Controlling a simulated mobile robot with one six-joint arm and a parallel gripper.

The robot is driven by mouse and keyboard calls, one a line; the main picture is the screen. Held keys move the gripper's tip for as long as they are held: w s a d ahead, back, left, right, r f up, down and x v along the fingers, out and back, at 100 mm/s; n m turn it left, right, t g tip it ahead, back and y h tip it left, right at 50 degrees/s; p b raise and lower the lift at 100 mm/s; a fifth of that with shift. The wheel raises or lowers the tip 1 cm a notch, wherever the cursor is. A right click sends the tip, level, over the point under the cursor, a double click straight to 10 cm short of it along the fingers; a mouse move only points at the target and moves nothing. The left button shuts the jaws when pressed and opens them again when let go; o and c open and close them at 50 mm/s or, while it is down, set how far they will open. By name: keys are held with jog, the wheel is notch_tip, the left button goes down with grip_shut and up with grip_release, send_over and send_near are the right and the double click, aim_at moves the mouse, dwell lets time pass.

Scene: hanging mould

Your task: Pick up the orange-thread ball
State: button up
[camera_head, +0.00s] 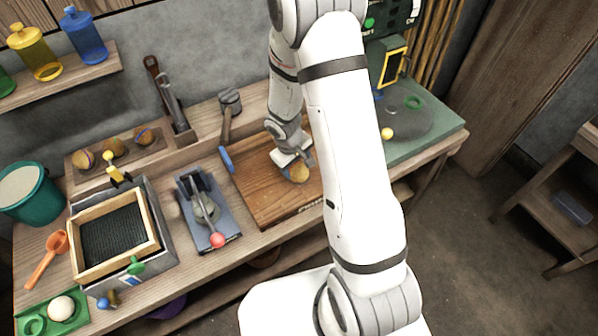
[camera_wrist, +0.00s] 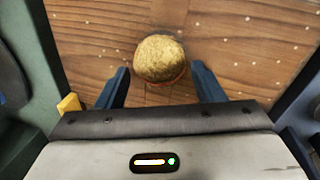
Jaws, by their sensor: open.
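A rough tan ball (camera_head: 299,173) sits on the brown wooden board (camera_head: 262,196) under my gripper. In the wrist view the ball (camera_wrist: 160,59) shows a thin orange-red line along its lower edge. My gripper (camera_wrist: 160,82) is open, with one dark blue finger on each side of the ball's near part. Gaps show between the ball and both fingers, and I cannot tell the fingers' exact height over the board. In the head view my gripper (camera_head: 294,166) partly hides the ball.
Several similar balls (camera_head: 114,147) rest on a wooden holder at the back left. A lever press (camera_head: 207,209) with a red knob stands left of the board. A hammer (camera_head: 228,121) lies behind it. A green surface with a grey disc (camera_head: 405,125) is at the right.

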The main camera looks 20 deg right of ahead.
aim_at(298, 168)
jog(key=f, duration=0.3)
jog(key=shift+w+d+f, duration=0.15)
jog(key=shift+d+f, duration=0.2)
jog(key=shift+c, duration=0.4)
jog(key=c, duration=0.6)
jog(key=shift+r, duration=0.1)
